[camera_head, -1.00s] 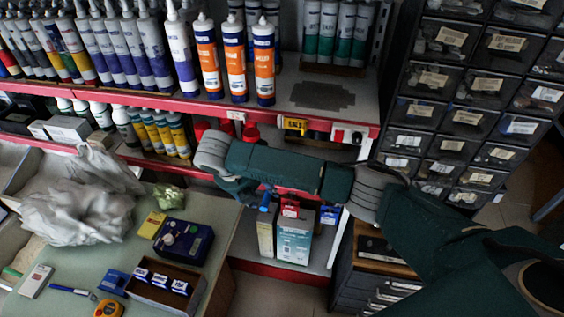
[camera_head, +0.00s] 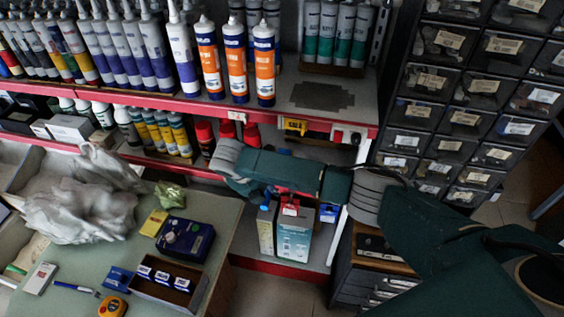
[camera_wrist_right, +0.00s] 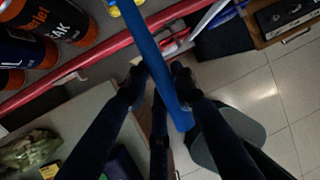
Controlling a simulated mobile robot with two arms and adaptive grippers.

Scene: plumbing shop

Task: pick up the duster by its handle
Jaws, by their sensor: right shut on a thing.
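The duster shows as a long blue handle (camera_wrist_right: 160,65) in the right wrist view, running from the top edge down to the lower middle. My right gripper (camera_wrist_right: 157,82) is shut on this handle, with one dark finger on each side. I cannot make out the duster's head. In the head view my right arm reaches in from the right in front of the lower shelf, and its wrist hides most of the gripper. A small blue piece (camera_head: 270,192), perhaps the handle, shows below the arm. My left gripper is in neither view.
A red-edged shelf (camera_head: 330,123) with sealant tubes stands behind my arm. Boxes (camera_head: 294,236) stand on the low shelf below. A green table (camera_head: 225,225) with a grey bag, a tape measure and small boxes is at left. Drawer cabinets (camera_head: 470,95) stand at right.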

